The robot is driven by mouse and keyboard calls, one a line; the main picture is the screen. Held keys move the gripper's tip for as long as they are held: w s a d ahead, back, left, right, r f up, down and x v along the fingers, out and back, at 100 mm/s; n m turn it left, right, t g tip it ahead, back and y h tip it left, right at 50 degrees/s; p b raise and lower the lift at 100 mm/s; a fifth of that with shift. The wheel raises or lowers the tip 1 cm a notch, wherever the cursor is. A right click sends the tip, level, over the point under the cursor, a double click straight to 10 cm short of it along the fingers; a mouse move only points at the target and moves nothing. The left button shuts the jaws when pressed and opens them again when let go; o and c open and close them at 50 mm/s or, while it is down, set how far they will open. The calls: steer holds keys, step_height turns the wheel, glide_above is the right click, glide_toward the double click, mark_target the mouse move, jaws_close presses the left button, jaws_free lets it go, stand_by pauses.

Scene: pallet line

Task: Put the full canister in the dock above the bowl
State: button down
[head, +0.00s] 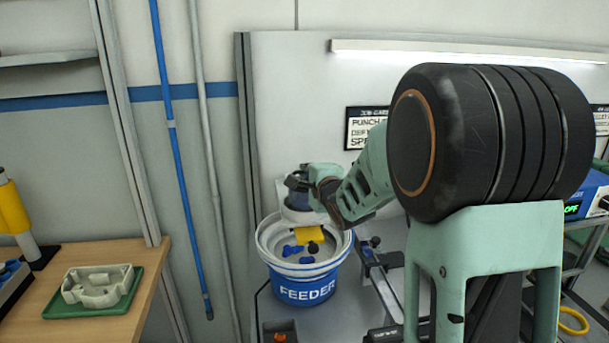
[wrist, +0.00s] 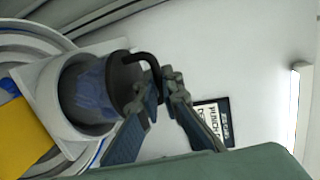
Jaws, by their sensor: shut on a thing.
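The canister (head: 297,187) is dark, with blue parts showing through its clear side in the wrist view (wrist: 92,88). Its dark lid has a curved black handle. The white dock (head: 293,214) sits above the rear of the bowl; in the wrist view its pale rim (wrist: 38,98) surrounds the canister's lower end. I cannot tell whether the canister is fully seated. My gripper (wrist: 160,92) is shut on the canister's handle; it also shows beside the canister in the head view (head: 313,180). The blue bowl (head: 305,292), marked FEEDER, stands below.
A yellow piece (head: 311,233) and several blue parts show at the bowl. A wooden bench (head: 60,327) at left holds a green tray (head: 128,306) with a pale casting. My arm covers much of the right side. A sign (head: 365,128) hangs behind.

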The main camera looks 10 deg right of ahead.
steer(key=shift+d, duration=0.1)
steer(key=c, duration=2.5)
jaws_free()
steer(key=shift+f, duration=0.1)
steer(key=o, duration=0.4)
steer(key=shift+s, duration=0.1)
steer(key=shift+s, duration=0.2)
steer(key=v, duration=1.1)
steer(key=shift+s+d+r+b, duration=0.1)
steer(key=shift+s+r+b, duration=0.1)
steer(key=shift+r+b, duration=0.1)
